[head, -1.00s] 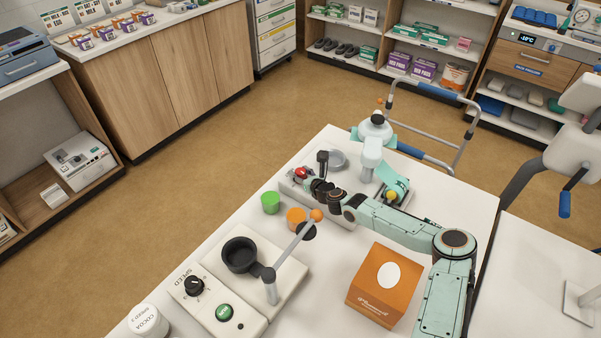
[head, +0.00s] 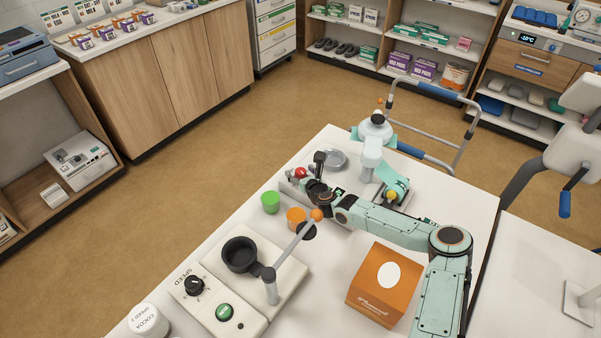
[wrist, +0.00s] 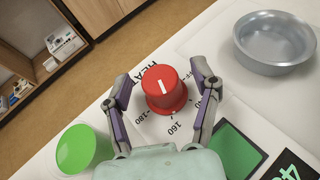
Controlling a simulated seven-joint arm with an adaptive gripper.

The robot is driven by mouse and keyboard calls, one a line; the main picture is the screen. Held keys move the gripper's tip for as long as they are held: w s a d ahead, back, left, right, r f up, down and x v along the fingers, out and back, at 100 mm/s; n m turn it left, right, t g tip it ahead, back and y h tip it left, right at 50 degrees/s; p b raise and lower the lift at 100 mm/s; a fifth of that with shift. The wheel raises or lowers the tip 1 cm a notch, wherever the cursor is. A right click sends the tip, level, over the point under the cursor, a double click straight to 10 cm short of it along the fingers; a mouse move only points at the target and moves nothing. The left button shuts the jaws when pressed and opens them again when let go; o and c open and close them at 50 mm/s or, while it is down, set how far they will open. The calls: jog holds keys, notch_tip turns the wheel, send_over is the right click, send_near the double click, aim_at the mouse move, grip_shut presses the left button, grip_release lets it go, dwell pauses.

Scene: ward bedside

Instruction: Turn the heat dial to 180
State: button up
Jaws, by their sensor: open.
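The red heat dial (wrist: 164,90) stands on a white panel, with a white pointer line on its top. The printed marks 180 at its left and 160 below it show beside it, with the word HEAT partly hidden. I cannot tell exactly which mark the line points to. In the head view the dial (head: 301,173) shows at the far end of the white table. My gripper (wrist: 160,82) is open, with one finger on each side of the dial. The fingers look apart from it. In the head view my gripper (head: 311,184) is beside the dial, partly hiding the panel.
A grey metal bowl (wrist: 274,42) lies beyond the dial, and a green cup (wrist: 84,148) stands at its left. A green square (wrist: 228,152) lies at the right. In the head view an orange cup (head: 296,217), a lever arm (head: 290,247) and an orange box (head: 384,284) stand nearer.

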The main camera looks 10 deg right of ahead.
aim_at(301, 171)
notch_tip(301, 171, up, 10)
jog(key=shift+f, duration=0.15)
dwell(0.3)
